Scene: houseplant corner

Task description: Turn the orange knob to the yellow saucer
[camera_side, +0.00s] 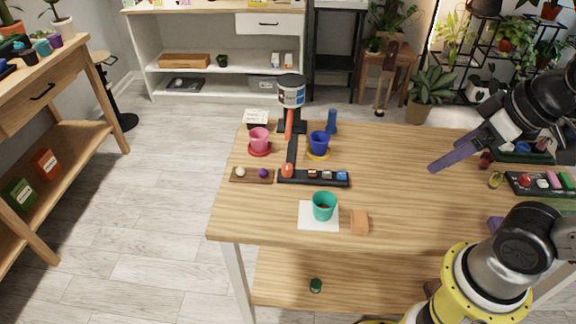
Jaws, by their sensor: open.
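A round orange knob (287,170) sits at the left end of a black strip, at the near end of a black bar. An upright orange piece (289,124) stands below the can on a black stand. The yellow saucer (318,156) lies right of the bar, under a blue pot (319,142). The red saucer (259,149) lies left of it, under a pink pot (258,138). My gripper (436,165), with purple fingers, is open above the right part of the table, well right of the knob and touching nothing visible. Its fingers overlap in this view.
The black strip (330,179) holds several small coloured pieces. A brown tray (251,175) is left of it. A teal pot (323,206) on white paper and an orange block (360,222) stand in front. A blue bottle (332,122) stands behind. The table's middle is clear.

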